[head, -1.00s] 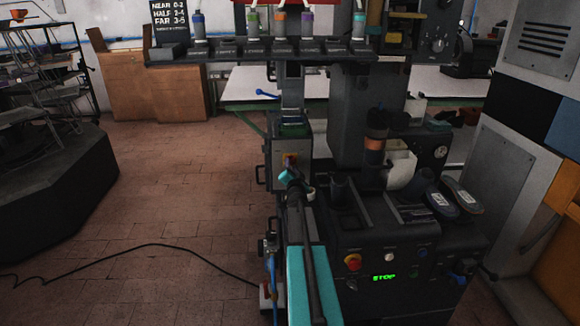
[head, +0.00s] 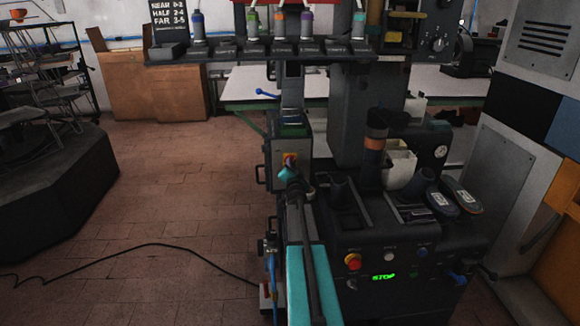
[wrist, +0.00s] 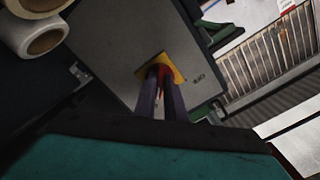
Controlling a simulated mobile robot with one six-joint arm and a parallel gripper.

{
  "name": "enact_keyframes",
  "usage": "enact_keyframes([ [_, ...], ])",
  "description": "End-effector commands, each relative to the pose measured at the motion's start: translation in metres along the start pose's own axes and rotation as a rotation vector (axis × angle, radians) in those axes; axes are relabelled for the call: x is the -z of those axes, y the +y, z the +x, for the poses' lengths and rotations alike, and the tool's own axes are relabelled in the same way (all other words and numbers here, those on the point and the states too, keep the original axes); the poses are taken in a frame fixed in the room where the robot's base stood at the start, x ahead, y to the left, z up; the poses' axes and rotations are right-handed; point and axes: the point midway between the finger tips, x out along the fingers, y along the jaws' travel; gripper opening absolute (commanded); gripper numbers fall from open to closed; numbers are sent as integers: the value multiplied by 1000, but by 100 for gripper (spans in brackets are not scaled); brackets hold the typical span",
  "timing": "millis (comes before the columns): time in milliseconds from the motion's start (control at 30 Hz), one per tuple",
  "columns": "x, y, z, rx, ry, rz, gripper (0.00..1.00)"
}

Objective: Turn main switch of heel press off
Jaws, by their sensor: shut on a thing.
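The main switch, a red knob on a yellow plate (head: 291,158), sits on the grey box on the left side of the heel press (head: 352,120). The wrist view shows the yellow plate (wrist: 174,66) and a bit of the red knob (wrist: 162,71) between my fingers. My gripper (wrist: 161,74) is shut on the red knob, with its two dark fingers reaching in to the plate. In the head view my gripper (head: 288,170) is small and partly hidden by my wrist. The exact angle of the knob is hidden by the fingers.
A black cable (head: 150,245) lies on the open floor at left. White rolls (wrist: 38,32) show in the wrist view.

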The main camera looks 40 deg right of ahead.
Motion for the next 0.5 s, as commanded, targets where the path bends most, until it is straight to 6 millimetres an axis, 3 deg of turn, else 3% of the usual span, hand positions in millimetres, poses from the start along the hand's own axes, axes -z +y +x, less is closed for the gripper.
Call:
enact_keyframes([
  [500, 0, 1, 3, 3, 1, -169, 0],
])
